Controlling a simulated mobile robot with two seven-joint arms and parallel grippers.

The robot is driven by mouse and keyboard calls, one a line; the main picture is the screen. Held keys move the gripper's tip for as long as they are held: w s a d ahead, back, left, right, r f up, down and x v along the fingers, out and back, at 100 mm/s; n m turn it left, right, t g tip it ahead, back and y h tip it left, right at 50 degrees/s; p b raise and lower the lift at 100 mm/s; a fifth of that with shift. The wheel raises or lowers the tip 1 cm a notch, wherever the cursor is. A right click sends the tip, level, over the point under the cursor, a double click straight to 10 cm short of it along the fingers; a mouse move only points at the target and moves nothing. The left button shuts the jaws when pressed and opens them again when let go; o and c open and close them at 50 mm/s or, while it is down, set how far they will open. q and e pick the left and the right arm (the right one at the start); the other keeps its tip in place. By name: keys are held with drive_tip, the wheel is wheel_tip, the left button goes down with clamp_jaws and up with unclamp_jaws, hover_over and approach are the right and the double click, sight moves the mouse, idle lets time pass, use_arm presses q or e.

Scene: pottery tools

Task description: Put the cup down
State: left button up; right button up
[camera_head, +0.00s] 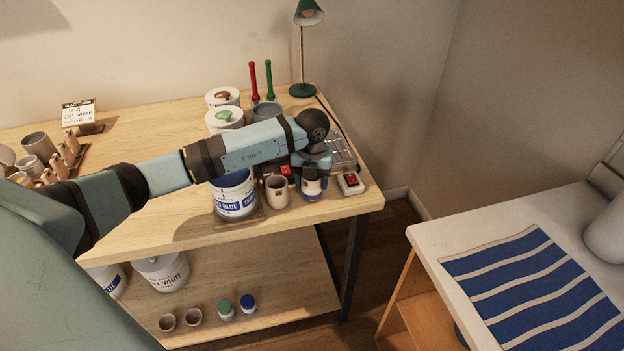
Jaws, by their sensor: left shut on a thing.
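My left arm comes in from the left and reaches over the wooden table (150,215). My left gripper (312,172) points down near the table's right front corner. It is shut on a small cup (312,188), pale with a dark blue part low down. The gripper hides the cup's upper part. I cannot tell whether its base touches the tabletop. A beige cup (277,191) with a dark mark stands just to its left, apart from it. My right gripper is not in view.
A blue-labelled bucket (236,203) stands left of the beige cup. A small device with a red display (350,183) sits close on the right. Lidded white tubs (224,118), a wire rack (343,155) and a green lamp (303,90) are behind.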

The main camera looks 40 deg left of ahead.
use_arm(q)
drive_tip(key=shift+f, duration=0.25)
drive_tip(key=o, duration=0.9)
drive_tip(key=shift+o, duration=0.2)
